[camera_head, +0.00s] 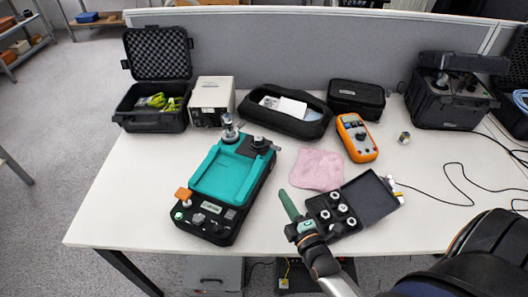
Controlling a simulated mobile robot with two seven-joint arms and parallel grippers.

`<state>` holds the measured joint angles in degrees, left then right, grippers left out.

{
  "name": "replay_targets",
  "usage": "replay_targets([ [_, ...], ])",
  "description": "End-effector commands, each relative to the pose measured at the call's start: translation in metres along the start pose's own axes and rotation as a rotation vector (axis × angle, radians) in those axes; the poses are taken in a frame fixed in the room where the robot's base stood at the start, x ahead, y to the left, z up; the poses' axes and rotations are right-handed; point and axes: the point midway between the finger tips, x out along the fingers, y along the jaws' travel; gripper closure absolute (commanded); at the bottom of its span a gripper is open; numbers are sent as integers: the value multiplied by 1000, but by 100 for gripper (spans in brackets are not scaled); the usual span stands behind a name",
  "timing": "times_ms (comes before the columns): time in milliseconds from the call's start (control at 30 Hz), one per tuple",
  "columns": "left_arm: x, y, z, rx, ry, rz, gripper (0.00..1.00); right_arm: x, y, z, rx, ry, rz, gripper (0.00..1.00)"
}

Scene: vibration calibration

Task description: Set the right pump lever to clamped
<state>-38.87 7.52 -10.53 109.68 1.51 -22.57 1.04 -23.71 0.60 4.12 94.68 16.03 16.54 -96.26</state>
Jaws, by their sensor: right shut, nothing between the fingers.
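The teal-topped device with a black base (228,180) stands on the table left of centre. It carries an orange part (183,195) at its front left, a silver fitting (229,128) at its back and a black knob-like part (260,143) at its back right. Which part is the right pump lever I cannot tell at this size. My right gripper (286,197) reaches in from the lower right. Its green fingers are shut and empty, to the right of the device and apart from it. My left gripper is not in view.
An open black case of fittings (318,205) lies right beside my right gripper, with a pink cloth (317,169) behind it. An orange multimeter (357,138), a beige box (212,98) and black cases (155,118) stand farther back. The table's front left is clear.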

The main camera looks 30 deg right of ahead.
Motion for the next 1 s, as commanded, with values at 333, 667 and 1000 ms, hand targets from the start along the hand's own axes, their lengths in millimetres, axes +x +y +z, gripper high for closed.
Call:
replay_targets([
  [333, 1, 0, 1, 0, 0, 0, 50, 5, 9, 11, -118, -40, 53, 100],
  [667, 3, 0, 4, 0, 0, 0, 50, 11, 8, 11, -117, -38, 54, 100],
  [1000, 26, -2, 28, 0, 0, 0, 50, 74, 8, 13, -116, -38, 58, 100],
])
